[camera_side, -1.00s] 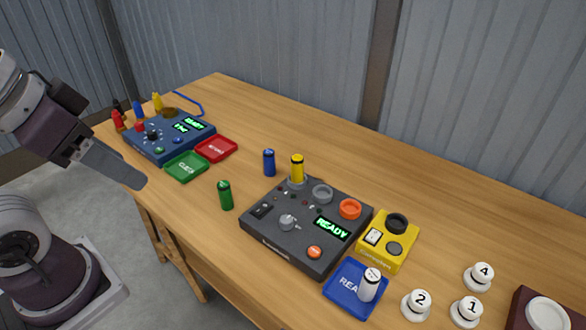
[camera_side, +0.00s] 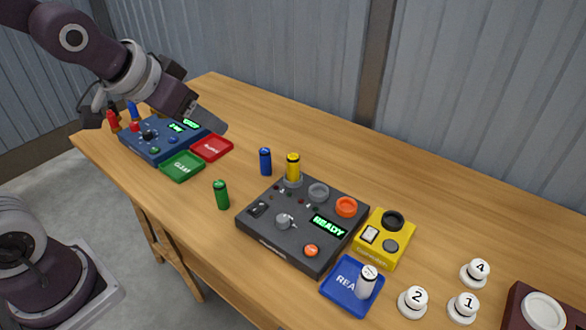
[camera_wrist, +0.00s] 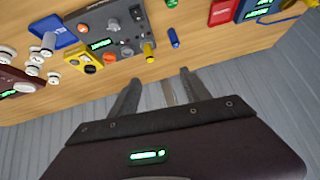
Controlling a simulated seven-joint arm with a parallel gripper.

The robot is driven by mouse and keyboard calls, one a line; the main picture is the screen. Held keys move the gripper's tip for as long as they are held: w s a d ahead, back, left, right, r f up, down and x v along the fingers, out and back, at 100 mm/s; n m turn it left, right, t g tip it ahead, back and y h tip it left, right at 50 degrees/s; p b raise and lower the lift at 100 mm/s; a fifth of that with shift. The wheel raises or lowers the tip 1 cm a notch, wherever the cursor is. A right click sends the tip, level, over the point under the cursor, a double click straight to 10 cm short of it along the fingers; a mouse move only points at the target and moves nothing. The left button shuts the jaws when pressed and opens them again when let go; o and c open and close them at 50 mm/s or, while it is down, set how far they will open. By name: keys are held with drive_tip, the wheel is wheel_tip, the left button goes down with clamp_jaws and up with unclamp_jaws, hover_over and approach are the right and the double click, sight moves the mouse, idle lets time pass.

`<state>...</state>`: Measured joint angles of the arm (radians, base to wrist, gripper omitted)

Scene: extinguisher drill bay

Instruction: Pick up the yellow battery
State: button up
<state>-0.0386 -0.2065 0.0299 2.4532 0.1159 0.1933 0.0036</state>
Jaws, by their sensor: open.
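The yellow battery (camera_side: 293,166) stands upright in a round socket at the back corner of the black console (camera_side: 300,228). In the wrist view the yellow battery (camera_wrist: 149,52) shows at the console's edge, beyond my gripper's fingers. My gripper (camera_side: 212,122) is above the table to the left of the battery, near the blue console, and well apart from it. In the wrist view my gripper (camera_wrist: 158,82) has its two fingers spread with nothing between them.
Blue battery (camera_side: 265,161) and green battery (camera_side: 221,195) stand on the table left of the black console. A yellow device (camera_side: 384,238) and a blue tray (camera_side: 352,285) holding a white battery lie to its right. Green tray (camera_side: 182,166) and red tray (camera_side: 212,147) lie beside the blue console (camera_side: 150,140).

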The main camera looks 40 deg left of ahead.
drive_tip(key=w+f+m+t, duration=0.1)
drive_tip(key=w+f+t, duration=0.1)
drive_tip(key=w+f, duration=0.75)
drive_tip(key=t+h, duration=0.2)
approach(288, 162)
drive_tip(key=w+a+r, duration=0.1)
drive_tip(key=w+r, duration=0.1)
drive_tip(key=w, duration=0.2)
drive_tip(key=shift+m+t+h, duration=0.4)
drive_tip(key=shift+t+h, duration=0.2)
drive_tip(key=f, duration=0.3)
drive_tip(key=d+f, duration=0.1)
drive_tip(key=f, duration=0.1)
drive_tip(key=x, duration=0.7)
drive_tip(key=shift+d, duration=0.1)
clamp_jaws()
